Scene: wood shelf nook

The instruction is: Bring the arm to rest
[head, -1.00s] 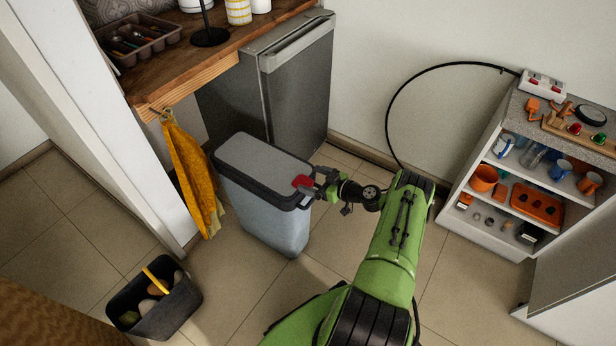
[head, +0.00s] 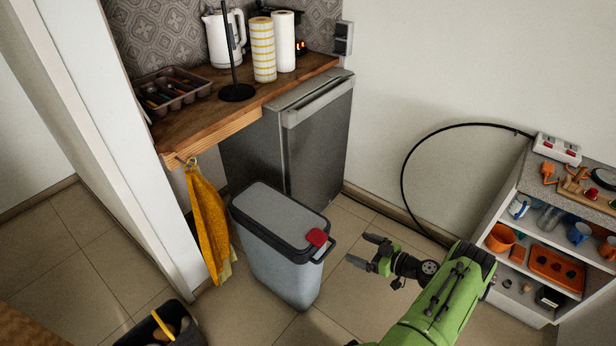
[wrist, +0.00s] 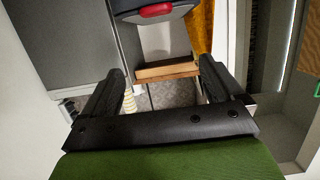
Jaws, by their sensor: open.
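My gripper (head: 362,252) is at the end of my green arm, in the middle right of the head view. Its two dark fingers are spread and nothing is between them. It is to the right of the grey bin (head: 282,258), apart from it in the picture. The bin has a closed lid with a red tab (head: 317,237) at its front right corner. In the wrist view my open fingers (wrist: 158,88) show, with the red tab (wrist: 157,11) beyond them at the top.
A fridge (head: 318,140) stands behind the bin under a wooden counter (head: 190,127). A yellow cloth (head: 207,222) hangs at the counter's end. A shelf unit (head: 505,200) with cups and tools is at the right. A dark caddy (head: 180,337) is on the floor at lower left. Tiled floor lies between.

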